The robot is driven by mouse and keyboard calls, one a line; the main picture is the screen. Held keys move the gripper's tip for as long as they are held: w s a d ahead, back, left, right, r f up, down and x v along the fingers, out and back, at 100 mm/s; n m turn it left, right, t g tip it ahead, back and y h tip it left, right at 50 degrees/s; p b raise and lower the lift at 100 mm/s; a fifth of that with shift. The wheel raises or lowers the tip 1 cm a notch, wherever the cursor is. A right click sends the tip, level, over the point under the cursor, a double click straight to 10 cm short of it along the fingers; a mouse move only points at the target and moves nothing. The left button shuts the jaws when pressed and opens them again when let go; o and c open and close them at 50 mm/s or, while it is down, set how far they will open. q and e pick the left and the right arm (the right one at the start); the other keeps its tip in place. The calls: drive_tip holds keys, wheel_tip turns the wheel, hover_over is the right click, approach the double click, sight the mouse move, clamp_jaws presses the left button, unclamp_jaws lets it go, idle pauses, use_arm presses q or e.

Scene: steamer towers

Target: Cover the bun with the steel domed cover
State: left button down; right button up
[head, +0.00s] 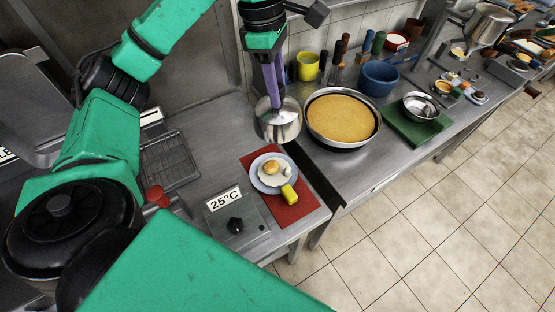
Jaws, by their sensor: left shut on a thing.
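The steel domed cover (279,124) is near the centre of the head view, behind and slightly right of the plate. My left gripper (274,98) points down with its purple fingers shut on the top of the cover. I cannot tell whether the cover's rim touches the counter or hangs just above it. The bun (271,168), small and golden, lies uncovered on a pale plate (258,183) with white items beside it. The plate sits on a red mat (294,212). My right gripper is not in view.
A yellow block (289,194) lies at the plate's front edge. A large pan with a yellow round (341,117) stands right of the cover. A 25°C display box (236,222) is in front left, and a wire rack (170,162) is left. Bare counter lies between rack and mat.

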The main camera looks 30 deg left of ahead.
use_arm(q)
wheel_tip(320, 180, down, 13)
drive_tip(key=s+b, duration=0.1)
drive_tip(key=b, duration=0.2)
drive_tip(key=shift+a+f+b, duration=0.15)
drive_tip(key=shift+a+b, duration=0.25)
drive_tip(key=shift+a, duration=0.05)
drive_tip(key=shift+f+b, duration=0.95)
drive_tip(key=shift+f, duration=0.05)
drive_tip(key=shift+f+b, duration=0.45)
drive_tip(key=shift+f, duration=0.05)
drive_tip(key=c, duration=0.5)
unclamp_jaws()
